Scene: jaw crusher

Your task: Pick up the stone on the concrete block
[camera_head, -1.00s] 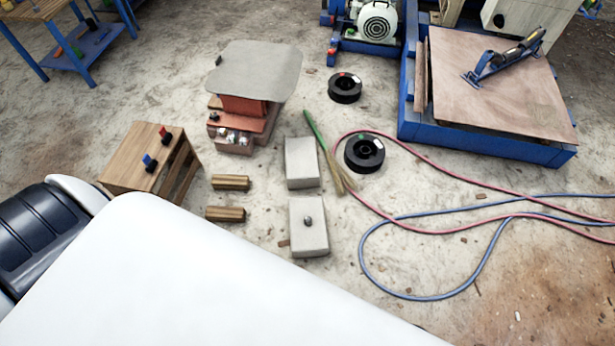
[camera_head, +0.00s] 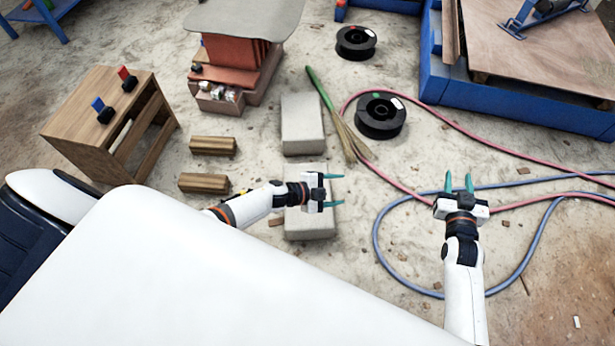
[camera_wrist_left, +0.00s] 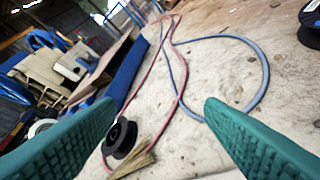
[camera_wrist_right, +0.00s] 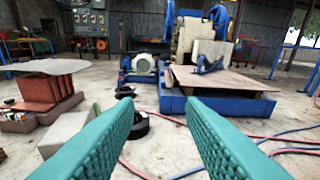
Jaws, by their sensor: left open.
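The near concrete block (camera_head: 310,228) lies on the ground in the middle of the head view. My left gripper (camera_head: 334,190) is over it, pointing right, with its two green fingers apart and nothing seen between them. The stone cannot be seen now; the left gripper and wrist cover the middle of the block's top. In the left wrist view the open fingers (camera_wrist_left: 160,130) frame ground and hoses, with no stone. My right gripper (camera_head: 458,184) is open and empty, over the hoses to the right of the block; its fingers also show apart in the right wrist view (camera_wrist_right: 165,115).
A second concrete block (camera_head: 302,124) lies just behind. A broom (camera_head: 335,120) and black spools (camera_head: 380,116) lie to its right. Red hose (camera_head: 500,154) and blue hose (camera_head: 400,285) cross the right side.

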